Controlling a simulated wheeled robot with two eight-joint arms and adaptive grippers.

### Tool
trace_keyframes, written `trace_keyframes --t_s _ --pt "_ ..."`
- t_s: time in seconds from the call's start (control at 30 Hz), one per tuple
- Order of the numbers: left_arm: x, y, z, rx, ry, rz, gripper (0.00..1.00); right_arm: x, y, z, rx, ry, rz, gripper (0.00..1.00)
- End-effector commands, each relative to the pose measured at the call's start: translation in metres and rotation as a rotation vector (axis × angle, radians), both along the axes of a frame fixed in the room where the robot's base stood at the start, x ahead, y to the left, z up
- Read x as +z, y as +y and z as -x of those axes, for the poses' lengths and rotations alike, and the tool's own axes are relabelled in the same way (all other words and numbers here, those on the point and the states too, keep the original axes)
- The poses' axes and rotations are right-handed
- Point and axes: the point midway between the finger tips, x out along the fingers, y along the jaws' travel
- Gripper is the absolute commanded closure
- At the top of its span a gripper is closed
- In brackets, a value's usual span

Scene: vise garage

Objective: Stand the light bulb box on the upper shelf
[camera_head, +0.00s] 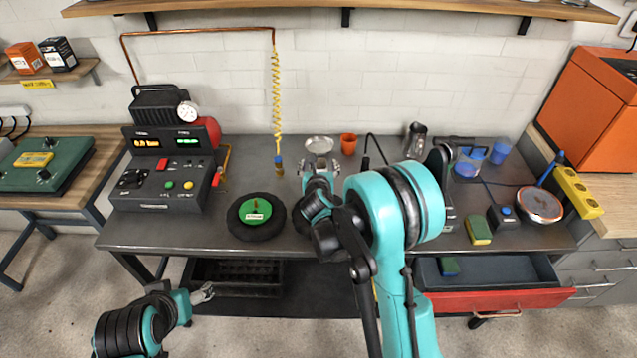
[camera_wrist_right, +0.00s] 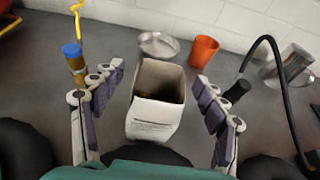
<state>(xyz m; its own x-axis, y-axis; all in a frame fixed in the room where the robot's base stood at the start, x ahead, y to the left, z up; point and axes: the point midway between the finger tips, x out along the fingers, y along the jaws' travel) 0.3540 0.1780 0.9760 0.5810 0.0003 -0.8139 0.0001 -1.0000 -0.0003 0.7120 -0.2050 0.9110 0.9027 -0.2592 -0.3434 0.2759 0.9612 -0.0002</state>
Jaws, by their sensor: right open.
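A white box with an open top, probably the light bulb box (camera_wrist_right: 152,112), stands between the two fingers of my right gripper (camera_wrist_right: 160,100) in the wrist view. The fingers are spread, with gaps on both sides of the box. In the head view my right gripper (camera_head: 321,168) is over the back middle of the workbench, and the arm and fingers hide most of the box. A long wooden shelf (camera_head: 400,8) runs along the wall at the top of the head view. My left gripper (camera_head: 203,294) is low in front of the bench, away from the box; its finger opening is unclear.
A metal dish (camera_head: 319,145) and an orange cup (camera_head: 348,144) stand behind the box. A black wheel with a green hub (camera_head: 256,216) lies nearer. A small left shelf (camera_head: 82,68) holds boxes. A red-fronted drawer (camera_head: 500,300) is open.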

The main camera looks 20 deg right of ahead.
Motion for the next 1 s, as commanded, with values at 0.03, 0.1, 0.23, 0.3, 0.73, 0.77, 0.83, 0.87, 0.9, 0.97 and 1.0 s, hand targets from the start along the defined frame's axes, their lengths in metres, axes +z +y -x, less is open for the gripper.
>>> trace_keyframes --t_s 0.03,0.1,0.23,0.3,0.73,0.77,0.83,0.87,0.9,0.97,1.0 --pt "0.001 0.0 0.0 0.0 0.0 0.0 0.27 0.001 0.0 0.0 0.0 0.0 0.0 0.27" --pt "0.001 0.0 0.0 0.0 0.0 0.0 0.27 0.001 0.0 0.0 0.0 0.0 0.0 0.29" --pt "0.001 0.0 0.0 0.0 0.0 0.0 0.27 0.001 0.0 0.001 0.0 0.0 0.0 0.64" --pt "0.001 0.0 0.0 0.0 0.0 0.0 0.27 0.001 0.0 0.001 0.0 0.0 0.0 0.8" --pt "0.005 0.0 0.0 0.0 0.0 0.0 0.27 0.009 0.0 0.001 0.0 0.0 0.0 0.81" --pt "0.007 0.0 0.0 0.0 0.0 0.0 0.27 0.012 0.0 0.001 0.0 0.0 0.0 0.81" --pt "0.012 0.0 0.0 0.0 0.0 0.0 0.27 0.021 0.0 0.001 0.0 0.0 0.0 0.81" --pt "0.014 0.0 0.0 0.0 0.0 0.0 0.27 0.025 0.0 0.001 0.0 0.0 0.0 0.81" --pt "0.018 0.0 0.0 0.0 0.0 0.0 0.27 0.033 0.0 0.001 0.0 0.0 0.0 0.81" --pt "0.024 0.0 0.0 0.0 0.0 0.0 0.27 0.045 0.0 0.001 0.0 0.0 0.0 0.81" --pt "0.026 0.0 0.0 0.0 0.0 0.0 0.27 0.05 -0.006 0.004 -0.004 0.001 -0.001 0.81"
